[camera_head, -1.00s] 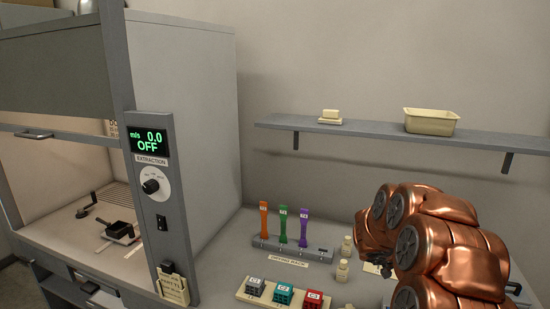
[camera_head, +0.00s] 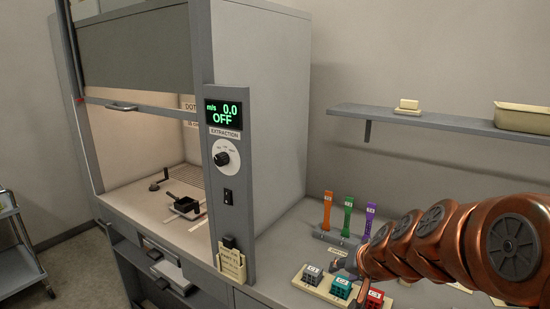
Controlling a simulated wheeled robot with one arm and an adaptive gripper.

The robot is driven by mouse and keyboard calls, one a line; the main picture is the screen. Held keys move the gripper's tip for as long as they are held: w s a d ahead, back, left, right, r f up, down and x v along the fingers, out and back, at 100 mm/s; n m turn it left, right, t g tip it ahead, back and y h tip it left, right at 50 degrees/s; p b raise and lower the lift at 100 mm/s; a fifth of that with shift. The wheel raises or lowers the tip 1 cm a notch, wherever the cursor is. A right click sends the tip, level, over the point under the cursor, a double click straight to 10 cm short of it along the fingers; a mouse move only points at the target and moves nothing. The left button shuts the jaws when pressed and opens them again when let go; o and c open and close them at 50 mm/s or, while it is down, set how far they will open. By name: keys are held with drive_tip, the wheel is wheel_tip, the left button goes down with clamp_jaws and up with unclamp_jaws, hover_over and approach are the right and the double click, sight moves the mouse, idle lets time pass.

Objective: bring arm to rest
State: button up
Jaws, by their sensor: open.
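My copper-coloured arm (camera_head: 440,240) reaches in from the right edge, over the bench. My gripper (camera_head: 350,270) is at its left end, small and partly hidden, just above the tray of coloured lattice blocks. It is open, and I see nothing held in it. The tray (camera_head: 311,286) holds a grey block (camera_head: 312,273), a teal block (camera_head: 341,288) and a red block (camera_head: 374,298). Behind it, a rack (camera_head: 328,237) holds an orange tool (camera_head: 327,210), a green tool (camera_head: 348,214) and a purple tool (camera_head: 369,218) upright.
A wall shelf (camera_head: 430,121) carries a small cream dish (camera_head: 408,105) and a cream bin (camera_head: 522,117). A trolley (camera_head: 15,265) stands far left.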

drive_tip(key=s+a+f+n+g+b, duration=0.1)
drive_tip(key=s+a+f+g, duration=0.1)
drive_tip(key=s, duration=0.5)
drive_tip(key=s+a+f+n+g+b, duration=0.1)
drive_tip(key=s+a+f+n+g, duration=0.15)
drive_tip(key=s, duration=0.55)
drive_tip(key=s+d+f+g+h, duration=0.1)
drive_tip(key=s+d+g, duration=0.1)
drive_tip(key=s, duration=0.6)
drive_tip(key=s+d+f+g+h+b, duration=0.1)
drive_tip(key=s+d+f+g, duration=0.1)
drive_tip(key=s, duration=0.7)
drive_tip(key=shift+s+d+f+g, duration=0.25)
drive_tip(key=shift+d+g, duration=0.2)
drive_tip(key=shift+d, duration=0.65)
